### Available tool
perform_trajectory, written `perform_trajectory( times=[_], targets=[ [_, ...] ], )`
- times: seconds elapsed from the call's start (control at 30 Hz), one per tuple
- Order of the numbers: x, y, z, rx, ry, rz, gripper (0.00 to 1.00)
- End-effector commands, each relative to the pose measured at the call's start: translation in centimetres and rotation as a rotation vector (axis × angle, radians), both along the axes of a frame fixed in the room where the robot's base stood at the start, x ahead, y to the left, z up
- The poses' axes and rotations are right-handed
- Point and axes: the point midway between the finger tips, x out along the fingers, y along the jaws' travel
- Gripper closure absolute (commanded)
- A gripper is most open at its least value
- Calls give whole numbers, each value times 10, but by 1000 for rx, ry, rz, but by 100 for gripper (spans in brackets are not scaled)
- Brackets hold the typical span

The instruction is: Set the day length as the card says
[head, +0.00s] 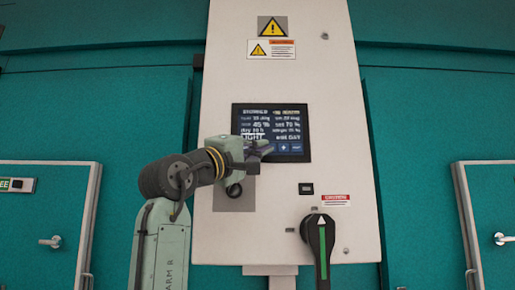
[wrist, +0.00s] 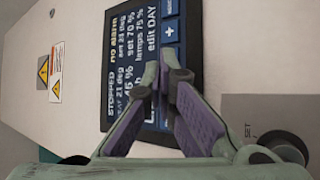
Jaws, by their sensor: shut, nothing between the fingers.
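The control screen (head: 290,117) is a dark panel with white text on a pale cabinet. In the wrist view the screen (wrist: 128,55) appears turned sideways and reads "STOPPED", "no alarm", "set 70 %", "lamps 75 %" and "edit DAY". A day line shows in the head view, but its number is too small to read surely. Blue buttons (head: 297,148) run along the screen's bottom edge, one marked plus. My gripper (head: 265,147) is shut and empty, its fingertips (wrist: 163,72) in front of the screen's lower part. I cannot tell whether they touch it. No card is clearly identifiable.
A dark round knob (wrist: 284,147) sits on a grey plate marked "SET", left of and below the screen in the head view. A large black handle (head: 320,245) with a green stripe is at lower right. Warning labels (head: 271,49) are above. Teal doors flank the cabinet.

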Motion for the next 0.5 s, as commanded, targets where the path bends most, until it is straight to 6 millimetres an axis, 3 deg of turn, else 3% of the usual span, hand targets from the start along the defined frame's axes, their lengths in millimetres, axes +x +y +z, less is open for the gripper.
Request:
perform_trajectory(
  times=[0.5],
  targets=[
    [-15, 0, -1, 0, 1, -1, 100]
  ],
)
